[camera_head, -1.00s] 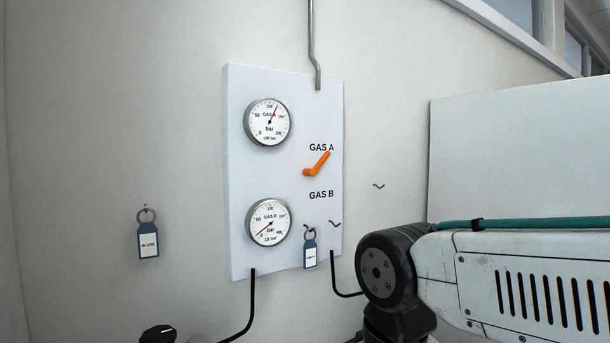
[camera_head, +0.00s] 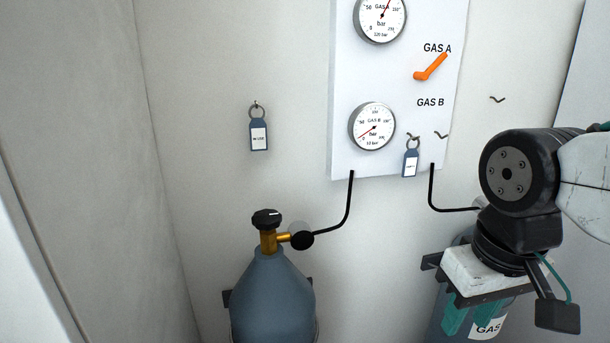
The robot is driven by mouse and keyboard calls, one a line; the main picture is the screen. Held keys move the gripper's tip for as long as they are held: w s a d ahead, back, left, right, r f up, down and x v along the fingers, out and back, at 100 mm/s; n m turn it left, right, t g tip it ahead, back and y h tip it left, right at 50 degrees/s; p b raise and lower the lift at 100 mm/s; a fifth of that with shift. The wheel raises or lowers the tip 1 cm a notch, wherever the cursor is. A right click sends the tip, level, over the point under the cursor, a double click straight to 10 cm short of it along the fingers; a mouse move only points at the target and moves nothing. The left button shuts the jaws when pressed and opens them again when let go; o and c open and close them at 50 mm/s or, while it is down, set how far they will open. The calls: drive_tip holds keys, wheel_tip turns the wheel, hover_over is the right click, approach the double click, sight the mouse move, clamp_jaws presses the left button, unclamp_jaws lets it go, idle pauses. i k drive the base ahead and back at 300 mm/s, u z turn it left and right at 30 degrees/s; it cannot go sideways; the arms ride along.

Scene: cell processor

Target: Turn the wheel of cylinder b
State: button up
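Two blue-grey cylinders stand against the wall. The left cylinder (camera_head: 272,290) has a brass valve (camera_head: 268,241) topped by a black wheel (camera_head: 267,218) with a white mark. Its label is not in view. The right cylinder (camera_head: 440,318) bears a label starting "GAS" (camera_head: 487,328); its letter is not legible, and its top and wheel are hidden behind my arm. My gripper (camera_head: 467,318), with teal fingers, points down in front of the right cylinder, well to the right of the left wheel. I cannot tell which cylinder is b or whether the fingers are open.
A white wall panel (camera_head: 395,95) holds a GAS A gauge (camera_head: 380,15), a GAS B gauge (camera_head: 372,127) and an orange lever (camera_head: 431,68). Key tags hang at the left (camera_head: 258,134) and on the panel (camera_head: 411,161). Black pipes run down from the panel. A side wall bounds the left.

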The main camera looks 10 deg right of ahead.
sight(266, 220)
drive_tip(key=k, duration=0.6)
drive_tip(key=z, duration=0.85)
drive_tip(key=i, duration=0.95)
drive_tip(key=u, duration=0.7)
drive_tip(key=i, duration=0.75)
drive_tip(key=u, duration=0.05)
